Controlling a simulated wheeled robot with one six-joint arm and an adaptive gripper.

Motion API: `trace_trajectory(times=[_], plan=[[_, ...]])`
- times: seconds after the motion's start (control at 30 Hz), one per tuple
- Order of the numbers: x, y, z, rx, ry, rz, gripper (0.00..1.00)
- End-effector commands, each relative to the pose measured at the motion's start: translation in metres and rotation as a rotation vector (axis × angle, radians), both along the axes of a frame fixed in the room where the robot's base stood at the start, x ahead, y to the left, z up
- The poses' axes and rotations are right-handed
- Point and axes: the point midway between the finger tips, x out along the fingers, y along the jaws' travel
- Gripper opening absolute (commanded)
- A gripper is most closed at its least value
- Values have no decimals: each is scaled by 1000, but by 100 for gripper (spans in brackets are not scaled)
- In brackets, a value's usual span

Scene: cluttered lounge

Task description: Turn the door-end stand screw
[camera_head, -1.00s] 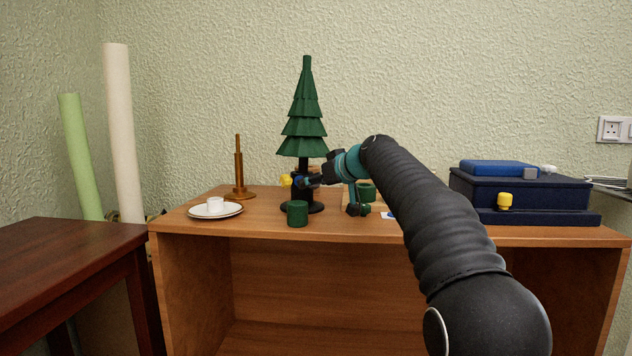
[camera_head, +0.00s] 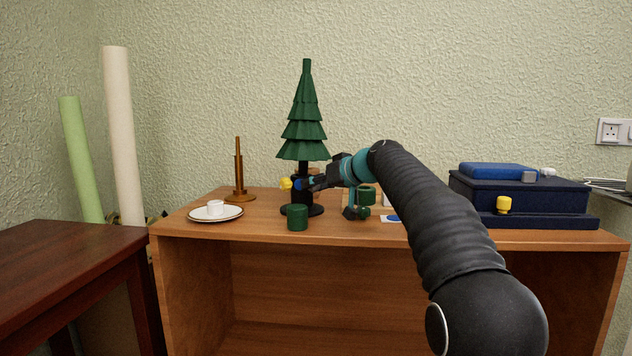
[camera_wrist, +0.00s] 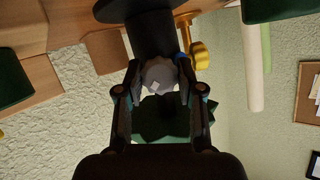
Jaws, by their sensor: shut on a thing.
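A green tree (camera_head: 303,128) stands upright in a black stand (camera_head: 316,210) on the wooden cabinet. In the wrist view the stand's dark post (camera_wrist: 150,35) shows above a grey screw knob (camera_wrist: 158,77) with a pale mark. My gripper (camera_head: 310,184) reaches the post from the right. Its two fingers sit on either side of the grey knob and are shut on it. A yellow knob (camera_head: 286,184) sticks out left of the post, and also shows right of the fingers in the wrist view (camera_wrist: 198,56). A blue piece (camera_head: 299,184) sits by the fingertips. The grey knob is hidden in the head view.
A green cup (camera_head: 297,217) stands in front of the stand. Another green object (camera_head: 366,198) is close below my wrist. A plate (camera_head: 230,213) with a white cup and a brown candlestick (camera_head: 239,172) stand left. Dark blue boxes (camera_head: 520,192) fill the right end.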

Motion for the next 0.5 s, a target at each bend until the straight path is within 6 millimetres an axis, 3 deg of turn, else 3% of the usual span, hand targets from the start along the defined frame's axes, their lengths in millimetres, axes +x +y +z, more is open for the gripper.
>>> trace_trajectory(times=[0.5], plan=[[1,-1,0,196,184,-1,2]])
